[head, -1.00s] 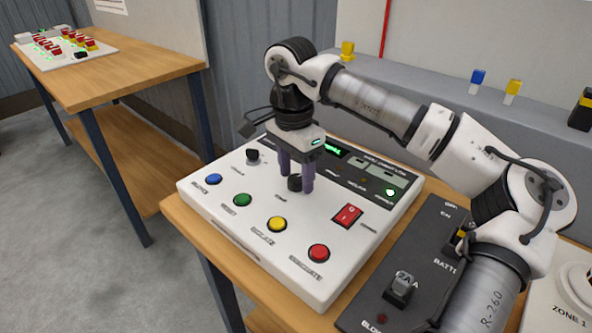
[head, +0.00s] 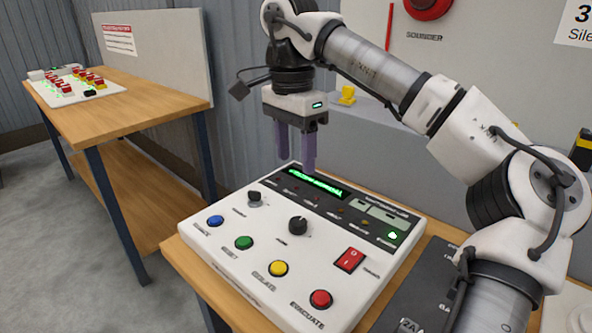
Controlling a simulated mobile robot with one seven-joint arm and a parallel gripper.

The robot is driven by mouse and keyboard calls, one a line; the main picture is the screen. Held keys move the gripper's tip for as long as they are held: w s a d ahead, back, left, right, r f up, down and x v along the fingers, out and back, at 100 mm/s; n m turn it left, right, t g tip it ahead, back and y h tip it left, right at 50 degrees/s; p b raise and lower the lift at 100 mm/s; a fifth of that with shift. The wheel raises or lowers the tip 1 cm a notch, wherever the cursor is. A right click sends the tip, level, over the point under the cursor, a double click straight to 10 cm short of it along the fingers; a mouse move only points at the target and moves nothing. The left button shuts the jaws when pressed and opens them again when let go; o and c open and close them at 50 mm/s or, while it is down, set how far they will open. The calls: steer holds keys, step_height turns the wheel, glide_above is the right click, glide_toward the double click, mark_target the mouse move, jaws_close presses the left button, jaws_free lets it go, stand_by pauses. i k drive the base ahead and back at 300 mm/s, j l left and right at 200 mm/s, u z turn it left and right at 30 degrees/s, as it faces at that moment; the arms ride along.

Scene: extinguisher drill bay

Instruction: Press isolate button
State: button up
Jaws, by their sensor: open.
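The yellow button (head: 278,268) is on the sloping face of the white control panel (head: 215,255), and the label below it appears to read ISOLATE. It sits between the green button (head: 244,243) and the red button (head: 320,299). My gripper (head: 297,162) is open and empty, its two purple fingers pointing down. It is raised above the back of the panel, behind the black knob (head: 298,226), touching nothing. No part of the yellow button is hidden.
A blue button (head: 215,221), a second black knob (head: 254,198) and a red rocker switch (head: 349,260) are also on the panel. A lit green display (head: 317,183) is at its back. A dark box stands to the right. Another wooden bench (head: 130,110) is at left.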

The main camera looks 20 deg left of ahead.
mark_target(278, 268)
steer(key=k, duration=1)
